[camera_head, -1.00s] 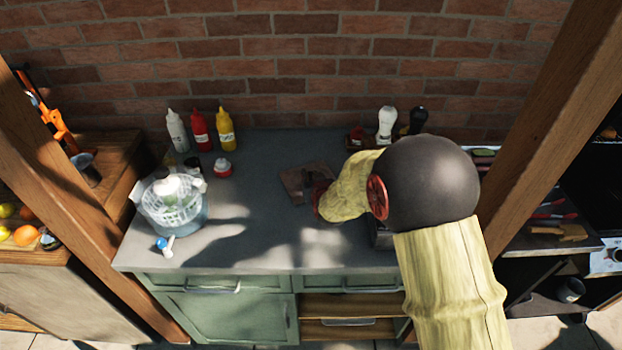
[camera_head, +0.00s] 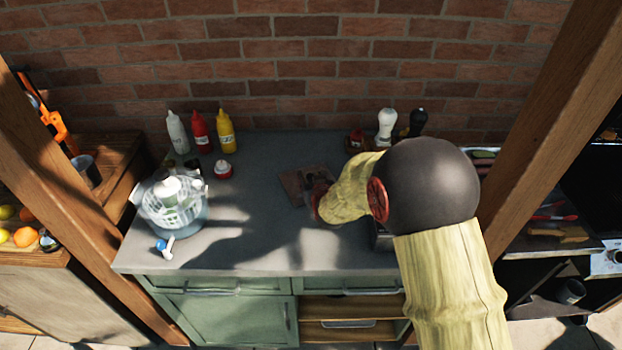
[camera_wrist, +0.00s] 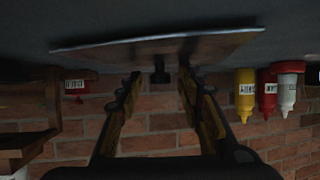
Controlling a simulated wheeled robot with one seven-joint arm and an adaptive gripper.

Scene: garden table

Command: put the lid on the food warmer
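The lid is a flat, thin metal plate (camera_wrist: 220,46) with a small dark knob (camera_wrist: 160,76). In the head view the lid (camera_head: 295,181) lies on the counter, left of my wrist. My gripper (camera_wrist: 160,80) is open, its two fingers on either side of the knob with a visible gap at each side. In the head view my gripper (camera_head: 318,193) is at the lid, partly hidden by my wrist. A dark metal box edge (camera_head: 381,238), possibly the food warmer, shows under my arm; my arm hides most of it.
White, red and yellow squeeze bottles (camera_head: 202,132) stand at the back left. A basket-like container (camera_head: 172,205) stands at the left, with a small blue-and-white item (camera_head: 165,246) before it. Shakers (camera_head: 387,124) stand behind my arm. The counter's middle (camera_head: 255,225) is clear.

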